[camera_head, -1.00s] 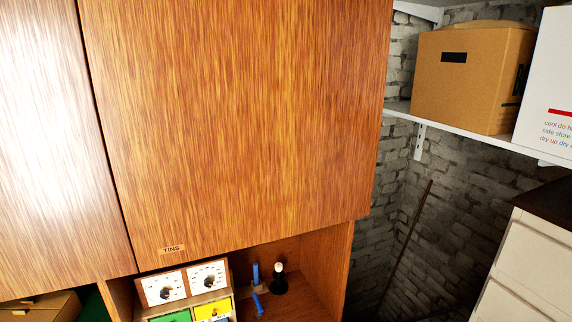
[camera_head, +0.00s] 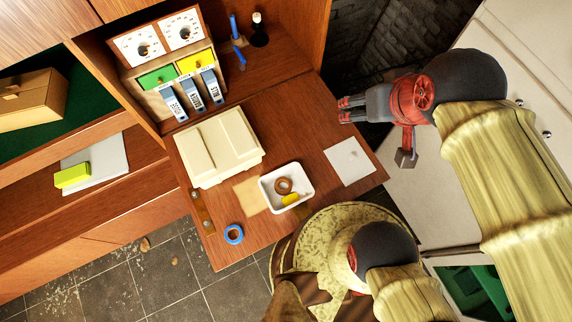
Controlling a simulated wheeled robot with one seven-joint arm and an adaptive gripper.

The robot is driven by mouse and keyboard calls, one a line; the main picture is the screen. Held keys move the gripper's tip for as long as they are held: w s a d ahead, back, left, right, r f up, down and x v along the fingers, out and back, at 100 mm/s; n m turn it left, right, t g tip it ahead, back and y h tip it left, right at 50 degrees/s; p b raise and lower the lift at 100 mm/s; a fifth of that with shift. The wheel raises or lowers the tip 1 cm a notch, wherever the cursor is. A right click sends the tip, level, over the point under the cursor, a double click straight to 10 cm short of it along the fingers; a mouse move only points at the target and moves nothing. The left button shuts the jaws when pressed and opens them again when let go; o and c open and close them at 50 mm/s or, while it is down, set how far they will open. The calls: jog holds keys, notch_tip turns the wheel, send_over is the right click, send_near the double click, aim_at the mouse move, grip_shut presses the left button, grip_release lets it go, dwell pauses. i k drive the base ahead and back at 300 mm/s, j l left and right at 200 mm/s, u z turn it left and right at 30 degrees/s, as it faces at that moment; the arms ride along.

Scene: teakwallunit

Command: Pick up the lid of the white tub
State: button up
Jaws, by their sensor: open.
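A small white tub (camera_head: 265,196) stands open on the fold-down wooden desk. A brown ring (camera_head: 284,185) and a yellow item (camera_head: 290,199) lie in it. A flat, pale, square piece (camera_head: 349,161) lies on the desk to the right of the tub, apart from it. It may be the lid, but I cannot tell it from a sheet of paper. My gripper (camera_head: 343,110) is open and empty, its red-tipped fingers pointing left. It is above and slightly left of the pale square in the picture, near the desk's right edge.
A cream box-like object (camera_head: 216,146) stands left of the tub. A blue ring (camera_head: 233,234) lies near the desk's front edge. Blue binders (camera_head: 194,92) and small drawers stand at the back. A white cabinet (camera_head: 455,185) is at the right. The desk (camera_head: 322,195) is bare around the pale square.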

aim_at(349, 160)
jog(key=k+j+u, duration=0.25)
jog(key=k+j, duration=0.15)
jog(key=j, duration=0.2)
jog(key=z, duration=0.95)
jog(key=j+u, duration=0.45)
jog(key=k+j, duration=0.05)
